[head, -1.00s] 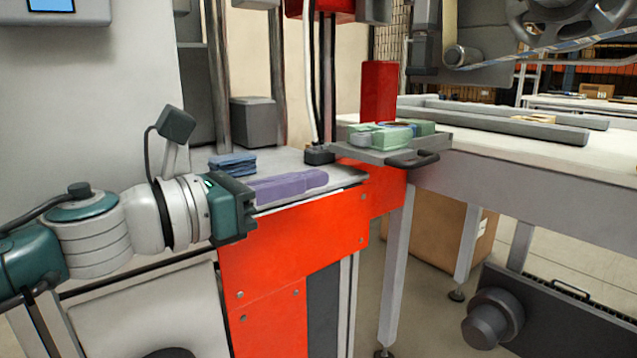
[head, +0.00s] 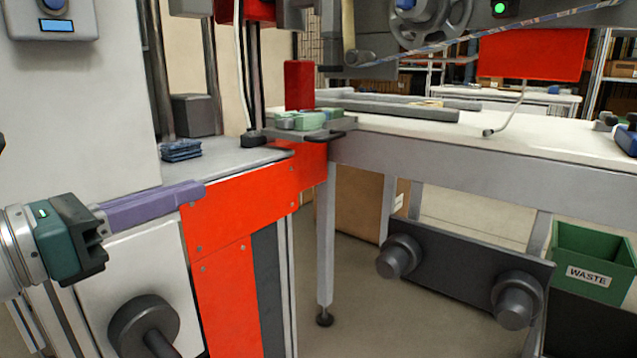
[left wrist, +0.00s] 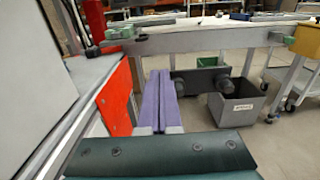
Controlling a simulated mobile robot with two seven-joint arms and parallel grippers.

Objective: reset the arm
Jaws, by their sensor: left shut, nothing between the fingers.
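My left gripper (head: 203,190) comes in from the left edge in the head view, with a teal body and long purple fingers. The fingers are shut, lie side by side and hold nothing. They point to the right, in front of the grey work surface and beside the orange-red panel (head: 240,205). In the left wrist view the purple fingers (left wrist: 160,72) run straight ahead, with open floor and the dark spindle panel beyond. My right gripper is in neither view.
Blue folded packs (head: 181,151) lie on the grey counter. A grey tray (head: 322,134) with green pieces juts out by a red block (head: 299,85). A dark panel (head: 455,285) carries two spindles under the white table. A green waste bin (head: 592,262) stands right.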

